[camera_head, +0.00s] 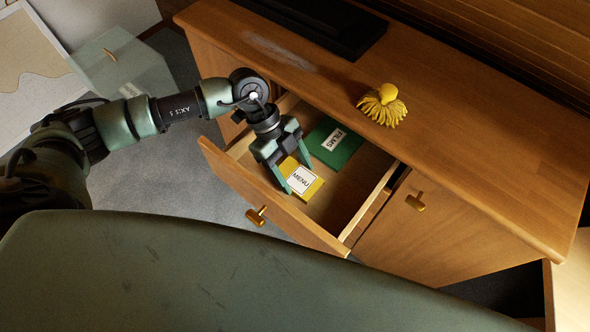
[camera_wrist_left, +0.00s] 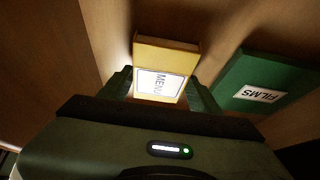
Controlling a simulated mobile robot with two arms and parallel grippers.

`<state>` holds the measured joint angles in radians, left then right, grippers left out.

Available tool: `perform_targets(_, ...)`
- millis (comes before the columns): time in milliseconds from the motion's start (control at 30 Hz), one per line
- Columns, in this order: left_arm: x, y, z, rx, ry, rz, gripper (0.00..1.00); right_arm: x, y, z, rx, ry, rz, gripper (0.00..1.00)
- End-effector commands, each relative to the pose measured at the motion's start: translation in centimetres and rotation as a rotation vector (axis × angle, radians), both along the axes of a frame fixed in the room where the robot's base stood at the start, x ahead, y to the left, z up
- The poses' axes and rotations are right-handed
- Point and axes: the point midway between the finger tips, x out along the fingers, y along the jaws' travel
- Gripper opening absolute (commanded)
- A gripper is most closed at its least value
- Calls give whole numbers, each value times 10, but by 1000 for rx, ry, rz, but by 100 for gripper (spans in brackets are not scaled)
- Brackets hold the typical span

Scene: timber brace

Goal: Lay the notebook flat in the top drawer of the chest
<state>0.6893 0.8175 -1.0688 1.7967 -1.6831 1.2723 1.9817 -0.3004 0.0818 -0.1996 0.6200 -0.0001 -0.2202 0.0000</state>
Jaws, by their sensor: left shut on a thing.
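A yellow notebook with a white MENU label (camera_head: 303,181) is inside the open top drawer (camera_head: 343,204) of the wooden chest (camera_head: 470,160). My left gripper (camera_head: 296,175) reaches down into the drawer and is shut on the notebook, one finger on each side. The notebook also shows between the fingers in the left wrist view (camera_wrist_left: 165,62), label up. It looks roughly flat and low in the drawer; I cannot tell whether it touches the drawer floor. My right gripper is not in view.
A green FILMS book (camera_head: 335,141) lies in the drawer beside the yellow notebook, towards the back. A yellow tasselled thing (camera_head: 382,105) and a dark flat object (camera_head: 315,22) sit on the chest top. The drawer's right part is bare.

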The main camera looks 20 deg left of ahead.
Motion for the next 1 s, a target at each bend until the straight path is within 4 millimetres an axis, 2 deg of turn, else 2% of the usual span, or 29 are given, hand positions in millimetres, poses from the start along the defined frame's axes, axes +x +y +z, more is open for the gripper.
perform_targets(233,0,0,-1,-1,-2,-1,21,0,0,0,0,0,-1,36)
perform_targets(267,0,0,-1,0,-1,0,66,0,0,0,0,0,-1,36)
perform_targets(333,0,0,-1,-1,-2,-1,85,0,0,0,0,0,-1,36)
perform_targets(733,2,2,4,-1,-2,0,85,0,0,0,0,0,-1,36)
perform_targets(867,5,11,20,0,-5,0,85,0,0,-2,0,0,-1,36)
perform_targets(1000,11,26,46,1,-7,1,85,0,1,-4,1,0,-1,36)
